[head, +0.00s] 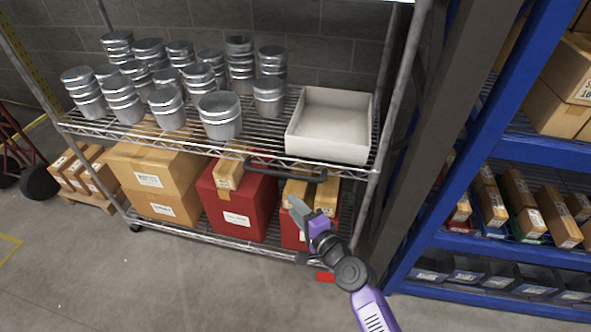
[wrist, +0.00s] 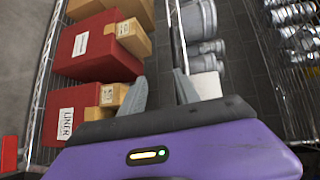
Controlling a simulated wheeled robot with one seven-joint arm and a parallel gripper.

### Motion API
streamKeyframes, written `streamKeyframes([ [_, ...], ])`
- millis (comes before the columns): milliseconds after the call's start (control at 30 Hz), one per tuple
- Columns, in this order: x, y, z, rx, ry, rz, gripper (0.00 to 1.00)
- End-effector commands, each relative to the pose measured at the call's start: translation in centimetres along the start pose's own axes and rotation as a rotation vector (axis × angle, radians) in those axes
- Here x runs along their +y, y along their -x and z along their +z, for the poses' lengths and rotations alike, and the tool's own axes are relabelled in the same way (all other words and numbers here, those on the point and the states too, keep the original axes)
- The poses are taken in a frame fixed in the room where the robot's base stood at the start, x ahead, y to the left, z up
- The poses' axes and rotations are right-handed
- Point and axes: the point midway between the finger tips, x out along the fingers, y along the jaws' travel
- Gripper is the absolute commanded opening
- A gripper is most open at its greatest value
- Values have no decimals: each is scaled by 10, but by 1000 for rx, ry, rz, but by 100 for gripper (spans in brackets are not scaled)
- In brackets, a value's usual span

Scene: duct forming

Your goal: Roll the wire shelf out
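The wire shelf (head: 250,152) is a chrome rack on castors in front of a block wall. A black bar handle (head: 285,167) runs along the front edge of its upper tier, right of the middle. My gripper (head: 300,210) is in front of the shelf, below the handle's right end and before the boxes of the lower tier. In the wrist view my gripper (wrist: 163,82) has its two grey fingers apart, with nothing seen held between them. The shelf's edge bar (wrist: 178,38) runs just beyond the fingertips. I cannot tell whether a finger touches it.
Silver cans (head: 220,115) and a white tray (head: 330,118) stand on the upper tier. Cardboard boxes (head: 150,180) and red boxes (head: 238,205) fill the lower tier. A blue rack (head: 440,205) stands close on the right. The floor (head: 190,285) in front is clear at left.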

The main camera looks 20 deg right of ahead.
Motion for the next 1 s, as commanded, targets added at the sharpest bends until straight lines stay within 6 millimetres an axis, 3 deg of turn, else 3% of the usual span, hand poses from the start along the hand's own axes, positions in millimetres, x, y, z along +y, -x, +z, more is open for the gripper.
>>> streamKeyframes([
  [100, -20, -27, -8, -24, -72, -23, 38],
  [267, -30, -41, -11, -38, -114, -33, 38],
  [733, -32, -101, -10, -38, -115, -34, 38],
  [1000, -33, -117, -9, -37, -115, -33, 38],
])
